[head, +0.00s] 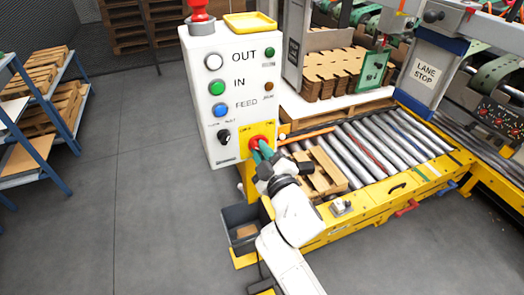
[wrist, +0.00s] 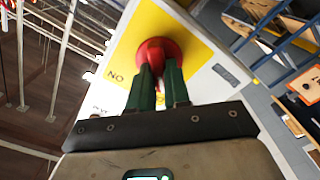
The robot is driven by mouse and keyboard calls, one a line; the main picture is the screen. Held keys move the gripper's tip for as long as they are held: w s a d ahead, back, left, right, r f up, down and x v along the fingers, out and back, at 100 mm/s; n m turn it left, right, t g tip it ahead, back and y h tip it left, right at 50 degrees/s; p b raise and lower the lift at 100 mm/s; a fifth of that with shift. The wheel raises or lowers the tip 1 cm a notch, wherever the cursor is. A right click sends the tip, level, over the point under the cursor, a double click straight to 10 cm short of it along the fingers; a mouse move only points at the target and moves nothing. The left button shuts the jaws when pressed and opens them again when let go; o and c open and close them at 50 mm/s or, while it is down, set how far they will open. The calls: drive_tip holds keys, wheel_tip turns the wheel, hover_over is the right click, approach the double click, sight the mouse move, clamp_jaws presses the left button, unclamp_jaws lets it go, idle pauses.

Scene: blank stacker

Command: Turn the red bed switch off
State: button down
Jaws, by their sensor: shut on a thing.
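The red bed switch (head: 258,142) sits on a yellow plate (head: 245,131) low on the white control box (head: 207,133). In the wrist view the red switch (wrist: 158,52) shows its round base on the yellow plate. My gripper (head: 262,150) reaches the switch from below right in the head view. Its green fingers (wrist: 158,82) are shut on the switch's raised red handle, which is mostly hidden between them. The handle's exact turn angle cannot be told.
A roller conveyor (head: 370,145) with a wooden pallet (head: 322,172) lies to the right. A grey bin (head: 240,216) stands below.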

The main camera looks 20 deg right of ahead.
drive_tip(key=shift+f, duration=0.1)
drive_tip(key=c, duration=1.1)
unclamp_jaws()
drive_tip(key=s, duration=1)
drive_tip(key=shift+s, duration=0.4)
drive_tip(key=s+d+f+m+g+h+p, duration=0.1)
drive_tip(key=s+d+f+m+g+h, duration=0.2)
drive_tip(key=s+d+f+m+g, duration=0.45)
drive_tip(key=s+f+g+y, duration=0.1)
drive_tip(key=s+f+g, duration=0.2)
drive_tip(key=s, duration=0.3)
drive_tip(key=s+f+m+g+y+p, duration=0.1)
drive_tip(key=s+f+g, duration=0.2)
drive_tip(key=s, duration=0.4)
drive_tip(key=s+f+m+g, duration=0.1)
drive_tip(key=s+f+g, duration=0.2)
drive_tip(key=s, duration=0.4)
drive_tip(key=shift+s+d+f+g+y, duration=0.15)
drive_tip(key=shift+d+f+g+y, duration=0.1)
drive_tip(key=shift+d+y, duration=0.15)
